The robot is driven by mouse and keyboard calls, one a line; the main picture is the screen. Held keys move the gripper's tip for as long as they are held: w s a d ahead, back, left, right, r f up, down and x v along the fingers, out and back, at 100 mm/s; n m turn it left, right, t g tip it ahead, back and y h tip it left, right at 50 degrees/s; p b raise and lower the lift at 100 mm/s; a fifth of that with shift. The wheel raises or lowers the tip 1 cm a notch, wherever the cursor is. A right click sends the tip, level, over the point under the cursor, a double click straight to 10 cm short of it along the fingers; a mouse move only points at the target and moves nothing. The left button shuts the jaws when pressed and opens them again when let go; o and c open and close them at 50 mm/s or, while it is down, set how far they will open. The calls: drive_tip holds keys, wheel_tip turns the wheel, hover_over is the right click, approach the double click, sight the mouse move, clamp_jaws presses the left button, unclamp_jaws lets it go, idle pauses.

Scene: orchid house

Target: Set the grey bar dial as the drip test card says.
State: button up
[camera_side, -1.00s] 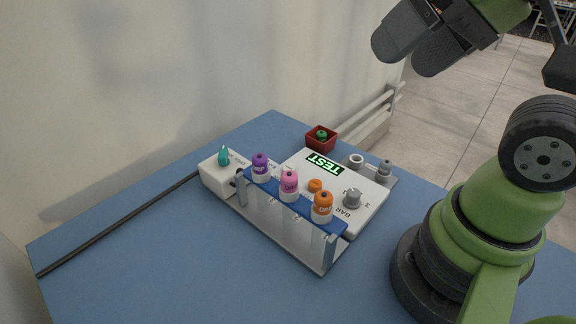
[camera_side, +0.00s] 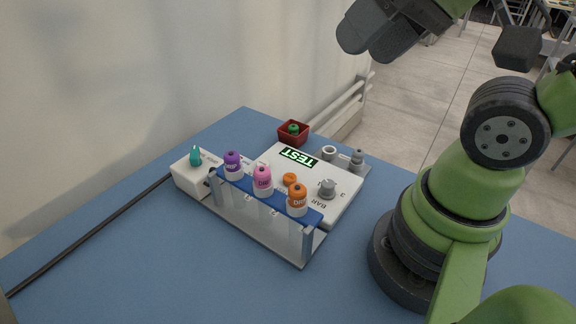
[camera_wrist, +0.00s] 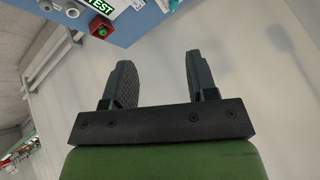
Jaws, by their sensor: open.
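The grey bar dial (camera_side: 327,188) sits on the white panel (camera_side: 338,205), next to the printed word BAR; its setting is too small to read. A green-lit display (camera_side: 298,157) on the panel reads TEST and also shows in the wrist view (camera_wrist: 101,6). I cannot make out a drip test card in any view. My gripper (camera_side: 366,38) is high above the table, beyond and above the panel, well apart from the dial. In the wrist view my gripper (camera_wrist: 158,82) has its two fingers apart with nothing between them.
A rack (camera_side: 262,222) with purple, pink and orange-capped bottles stands in front of the panel. An orange knob (camera_side: 289,179), a white box with a teal knob (camera_side: 196,156), a red tray (camera_side: 293,140) and a grey-capped part (camera_side: 357,158) are close by. The blue table's (camera_side: 130,265) front left is clear.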

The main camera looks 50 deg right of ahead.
drive_tip(key=g, duration=0.6)
hover_over(328, 183)
drive_tip(key=w+a, duration=0.2)
drive_tip(key=s+d+x, duration=0.1)
drive_tip(key=x, duration=0.6)
drive_tip(key=f+g, duration=0.1)
drive_tip(key=f, duration=0.6)
drive_tip(key=s+d+f+g, duration=0.1)
drive_tip(key=f+g, duration=0.1)
drive_tip(key=f, duration=0.4)
drive_tip(key=d+f+g, duration=0.1)
drive_tip(key=f+g, duration=0.1)
drive_tip(key=f, duration=0.5)
drive_tip(key=shift+s+d+f+m, duration=0.15)
drive_tip(key=shift+s+f+m, duration=0.1)
drive_tip(key=shift+f+m, duration=0.1)
drive_tip(key=c, duration=0.9)
